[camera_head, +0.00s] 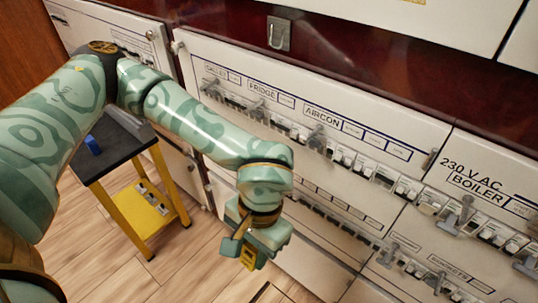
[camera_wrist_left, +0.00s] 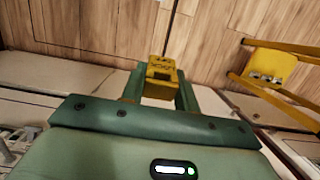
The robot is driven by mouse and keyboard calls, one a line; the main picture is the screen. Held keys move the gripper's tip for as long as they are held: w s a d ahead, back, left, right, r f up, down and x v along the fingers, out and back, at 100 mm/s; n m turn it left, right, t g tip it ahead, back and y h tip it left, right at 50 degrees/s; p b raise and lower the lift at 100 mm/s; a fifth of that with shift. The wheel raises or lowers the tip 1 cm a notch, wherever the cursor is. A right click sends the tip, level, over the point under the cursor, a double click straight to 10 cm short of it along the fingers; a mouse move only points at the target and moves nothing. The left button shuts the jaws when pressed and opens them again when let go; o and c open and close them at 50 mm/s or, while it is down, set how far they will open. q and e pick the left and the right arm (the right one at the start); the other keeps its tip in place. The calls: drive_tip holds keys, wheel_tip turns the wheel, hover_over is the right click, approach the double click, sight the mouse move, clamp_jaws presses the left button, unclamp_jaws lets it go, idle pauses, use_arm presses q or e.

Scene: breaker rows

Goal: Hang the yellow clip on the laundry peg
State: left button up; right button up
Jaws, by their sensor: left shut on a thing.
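My left gripper (camera_head: 246,250) hangs in front of the lower part of the white breaker panel, over the floor. It is shut on the yellow clip (camera_head: 249,257). In the left wrist view the clip (camera_wrist_left: 161,76) sits between the two green fingers (camera_wrist_left: 160,88), with dark marking on its face. Grey pegs stick out along the breaker rows, one near the AIRCON label (camera_head: 317,138) and one under the boiler label (camera_head: 458,214). I cannot make out which peg is the laundry one; several lower labels are too small to read. My right gripper is not in view.
A stand with a black top (camera_head: 122,143) and yellow lower shelf (camera_head: 143,213) stands at the left, with a blue object (camera_head: 93,145) on top. A metal hook plate (camera_head: 279,34) is on the red wall above. My left arm covers part of the panel.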

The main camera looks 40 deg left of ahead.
sight(251, 271)
use_arm(q)
drive_tip(key=shift+r, duration=0.1)
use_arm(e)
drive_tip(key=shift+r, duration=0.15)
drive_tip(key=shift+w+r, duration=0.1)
